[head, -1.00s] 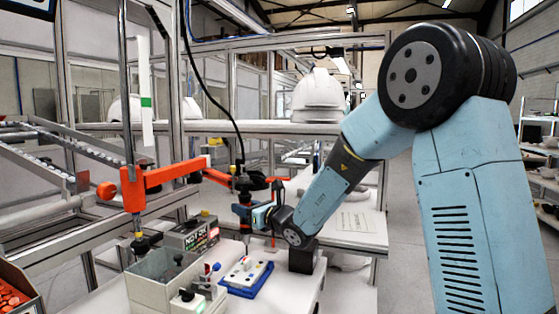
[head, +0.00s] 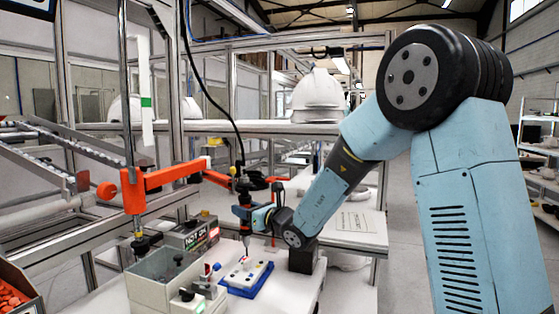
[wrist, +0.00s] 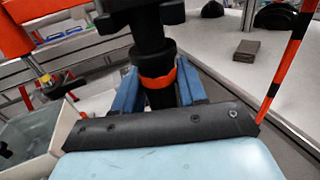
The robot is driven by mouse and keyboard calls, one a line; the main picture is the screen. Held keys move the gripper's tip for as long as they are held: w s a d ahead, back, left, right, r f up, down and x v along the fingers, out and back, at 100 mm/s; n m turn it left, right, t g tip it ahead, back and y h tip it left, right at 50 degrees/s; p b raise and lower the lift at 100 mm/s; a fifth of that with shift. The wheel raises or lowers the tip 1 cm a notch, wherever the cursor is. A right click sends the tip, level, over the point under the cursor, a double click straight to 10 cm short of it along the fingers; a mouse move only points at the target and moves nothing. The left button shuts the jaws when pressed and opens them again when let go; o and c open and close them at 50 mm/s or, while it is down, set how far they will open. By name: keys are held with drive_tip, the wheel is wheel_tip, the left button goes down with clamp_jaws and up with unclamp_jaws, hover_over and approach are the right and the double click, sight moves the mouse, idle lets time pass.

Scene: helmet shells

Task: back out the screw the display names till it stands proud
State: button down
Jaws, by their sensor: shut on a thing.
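My gripper (head: 256,216) is shut around the dark body of a hanging power screwdriver (head: 244,200). In the wrist view its two blue fingers (wrist: 158,92) sit either side of the black driver body (wrist: 150,48), which has an orange band. The driver is upright and its thin bit points down over a white block (head: 246,272) with small coloured spots, in a blue tray (head: 258,289). The bit's tip is near the block's top; I cannot tell whether it touches a screw. The display box (head: 198,236) shows lit text, too small to read surely.
An orange jointed arm (head: 160,180) carries the driver from the left. A grey open bin (head: 160,285) and a small switch box (head: 186,299) stand left of the tray. A black block (head: 301,258) stands right of it.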

sight(248, 193)
drive_tip(key=shift+s+f, duration=0.15)
drive_tip(key=shift+f, duration=0.5)
idle(2.2)
drive_tip(key=shift+r, duration=3.2)
